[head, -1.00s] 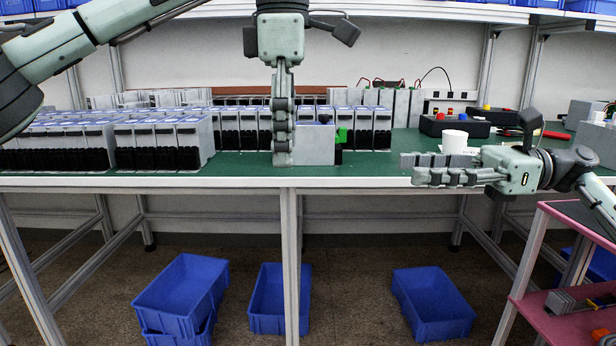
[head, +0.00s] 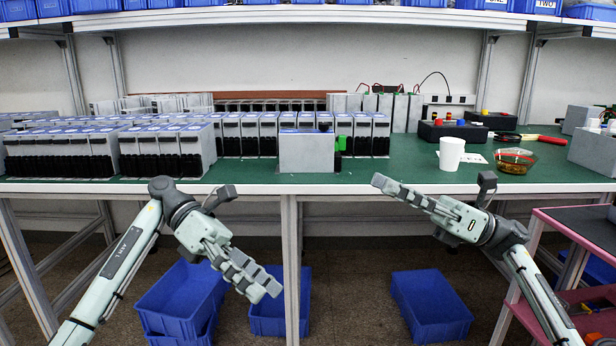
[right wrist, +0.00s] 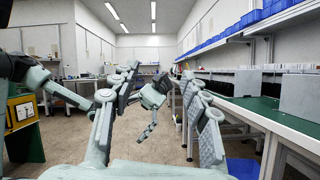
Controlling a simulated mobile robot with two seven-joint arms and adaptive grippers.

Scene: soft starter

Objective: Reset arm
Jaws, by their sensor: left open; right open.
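My left gripper (head: 262,280) hangs in front of the table, below its front edge, pointing down and to the right. It is open and empty. My right gripper (head: 382,183) is in front of the table edge, pointing left, also open and empty. In the right wrist view, the two fingers of my right gripper (right wrist: 160,85) stand wide apart with nothing between them. My left arm and gripper (right wrist: 152,98) show beyond them in that view. Neither gripper touches anything on the table.
The green table (head: 400,172) carries rows of grey soft starters (head: 168,150), a single grey unit (head: 307,152), a white cup (head: 451,153) and a glass bowl (head: 514,160). Blue bins (head: 430,303) lie on the floor below. A pink cart (head: 540,232) stands at the right.

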